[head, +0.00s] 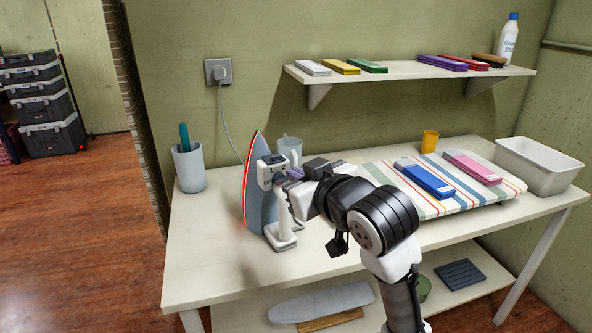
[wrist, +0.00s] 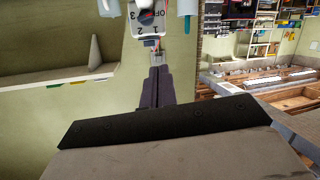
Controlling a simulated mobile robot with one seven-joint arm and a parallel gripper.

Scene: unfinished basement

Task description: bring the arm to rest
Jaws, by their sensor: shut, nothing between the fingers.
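My gripper (head: 294,174) is in front of the iron, at the height of its upper part. In the wrist view its dark fingers (wrist: 157,75) are together with nothing between them. The iron (head: 262,195) stands upright on its heel on the table, with its soleplate facing left and its edge glowing red. In the wrist view the iron's control panel (wrist: 150,18) shows upside down just beyond the fingertips, with a dial and the marks OFF, 1, 2 and 3. I cannot tell whether the fingertips touch it. My arm partly covers the iron's right side.
A striped ironing pad (head: 440,208) carries a blue packet (head: 424,179) and a pink packet (head: 473,168). A grey cup (head: 189,168), a clear mug (head: 289,149), an orange cup (head: 430,141) and a white bin (head: 540,166) stand on the table (head: 205,245). A wall shelf (head: 405,73) is above.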

